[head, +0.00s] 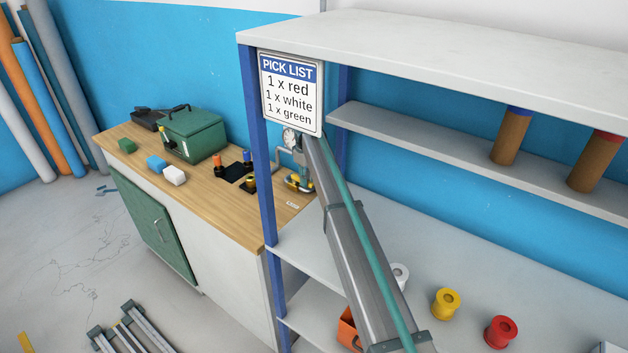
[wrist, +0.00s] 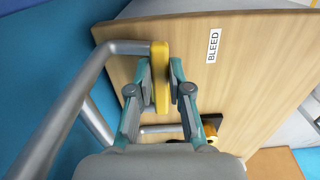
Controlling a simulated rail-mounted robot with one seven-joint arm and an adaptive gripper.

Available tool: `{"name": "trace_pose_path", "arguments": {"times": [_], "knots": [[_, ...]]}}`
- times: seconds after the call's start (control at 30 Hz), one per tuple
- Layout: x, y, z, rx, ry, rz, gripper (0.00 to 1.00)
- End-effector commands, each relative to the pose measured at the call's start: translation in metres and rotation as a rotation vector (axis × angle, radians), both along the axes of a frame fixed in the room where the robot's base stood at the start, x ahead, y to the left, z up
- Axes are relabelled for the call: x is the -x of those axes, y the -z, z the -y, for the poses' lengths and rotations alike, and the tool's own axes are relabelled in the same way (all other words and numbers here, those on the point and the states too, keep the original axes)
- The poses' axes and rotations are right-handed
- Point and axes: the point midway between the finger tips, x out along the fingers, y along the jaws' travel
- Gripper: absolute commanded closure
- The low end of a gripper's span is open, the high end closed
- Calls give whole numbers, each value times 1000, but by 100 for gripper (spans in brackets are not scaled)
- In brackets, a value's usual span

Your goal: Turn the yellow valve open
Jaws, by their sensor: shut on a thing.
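The yellow valve handle (wrist: 161,62) is a flat yellow bar at the end of a grey pipe in the wrist view. My gripper (wrist: 161,82) has its two teal-and-grey fingers on either side of the bar and is shut on it. The finger pads cover part of the bar's sides. In the head view the yellow valve (head: 304,183) is small, at the right end of the wooden bench, and partly hidden by my arm. A BLEED label (wrist: 213,46) is on the wood beside it.
The wooden bench (head: 205,197) also carries a green box (head: 193,138), loose blocks and black-based parts. A pressure gauge (head: 290,138) stands behind the valve. A shelf rack (head: 262,170) with a blue post and pick list (head: 290,94) stands close to my arm.

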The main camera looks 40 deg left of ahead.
Motion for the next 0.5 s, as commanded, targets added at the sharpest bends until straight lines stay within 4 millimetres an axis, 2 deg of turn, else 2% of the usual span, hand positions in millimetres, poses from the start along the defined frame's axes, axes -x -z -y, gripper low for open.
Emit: {"name": "trace_pose_path", "arguments": {"times": [0.5], "knots": [[-7, -1, 2, -1, -63, 2, 100]]}}
